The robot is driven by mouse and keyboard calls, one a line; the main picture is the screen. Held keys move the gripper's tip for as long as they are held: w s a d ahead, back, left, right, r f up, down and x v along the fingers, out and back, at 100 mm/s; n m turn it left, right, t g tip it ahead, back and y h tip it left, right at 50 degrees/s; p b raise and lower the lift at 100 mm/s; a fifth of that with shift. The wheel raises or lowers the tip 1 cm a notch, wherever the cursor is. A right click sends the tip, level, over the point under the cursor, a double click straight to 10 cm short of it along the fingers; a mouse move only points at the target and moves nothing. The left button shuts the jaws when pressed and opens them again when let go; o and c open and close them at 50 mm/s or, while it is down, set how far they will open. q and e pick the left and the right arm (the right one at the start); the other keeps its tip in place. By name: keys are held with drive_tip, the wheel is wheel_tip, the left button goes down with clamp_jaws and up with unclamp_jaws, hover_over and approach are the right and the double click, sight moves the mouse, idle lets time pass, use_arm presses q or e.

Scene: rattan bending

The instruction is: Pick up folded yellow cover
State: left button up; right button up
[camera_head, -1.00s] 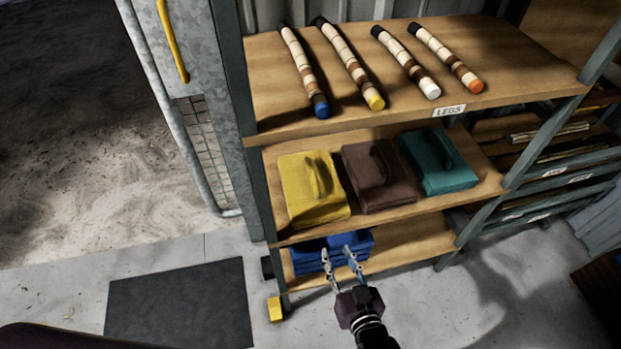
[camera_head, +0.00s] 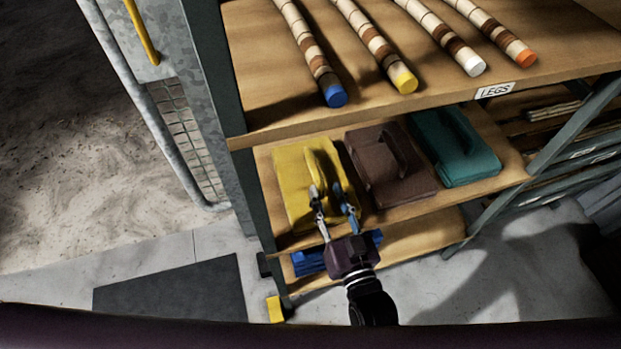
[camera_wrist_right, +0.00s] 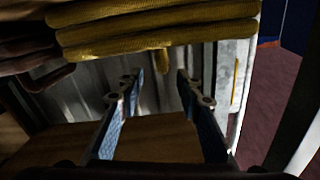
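The folded yellow cover (camera_head: 294,183) lies on the middle shelf at its left end, with a raised strap or handle on top. In the right wrist view its folded layers (camera_wrist_right: 150,28) fill the top of the picture, beyond and above the fingers. My right gripper (camera_head: 332,190) is open, its two fingers apart and pointing at the front part of the yellow cover. Whether the fingertips touch the cover cannot be told. My left gripper is not in view.
A brown cover (camera_head: 385,178) and a teal cover (camera_head: 462,157) lie to the right on the same shelf. A blue cover (camera_head: 308,262) is on the shelf below, partly hidden. Banded legs (camera_head: 310,50) lie on the top shelf. A post (camera_head: 262,215) stands left.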

sight(319, 181)
drive_tip(key=shift+x, duration=1.35)
drive_tip(key=x, duration=0.5)
drive_tip(key=shift+a+f+p, duration=0.25)
drive_tip(key=shift+f+p, duration=0.1)
drive_tip(key=shift+f, duration=0.05)
drive_tip(key=shift+c, duration=0.2)
clamp_jaws()
drive_tip(key=shift+r, duration=0.1)
